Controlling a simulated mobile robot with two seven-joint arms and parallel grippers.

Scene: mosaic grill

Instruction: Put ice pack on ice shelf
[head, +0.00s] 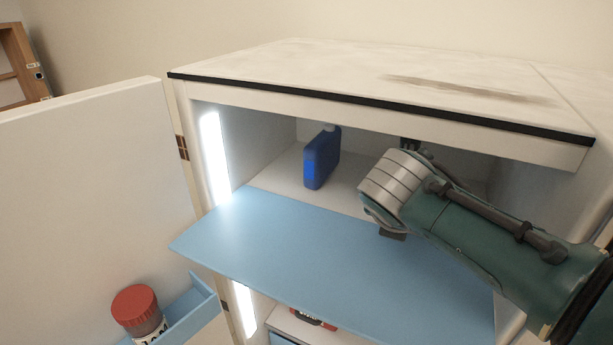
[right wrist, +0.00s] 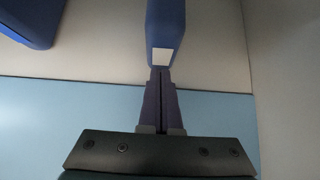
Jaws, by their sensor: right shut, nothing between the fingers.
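One blue ice pack (head: 321,160) stands upright on the pale floor of the upper compartment (head: 289,178), left of my right arm. A blue body (right wrist: 25,18), probably this same pack, shows at the top left of the right wrist view. Another blue ice pack (right wrist: 165,25) with a white patch stands straight ahead of my right gripper (right wrist: 161,72). The gripper's fingers are shut with nothing between them, close to its near edge; I cannot tell whether they touch. In the head view my wrist hides the fingers and this pack. My left gripper is out of view.
A light blue panel (head: 270,240) juts out in front of the compartment, below my right arm. The cabinet top (head: 330,65) overhangs it. An open white door (head: 95,180) stands at left, with a red-lidded jar (head: 136,305) in its blue rack (head: 195,312).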

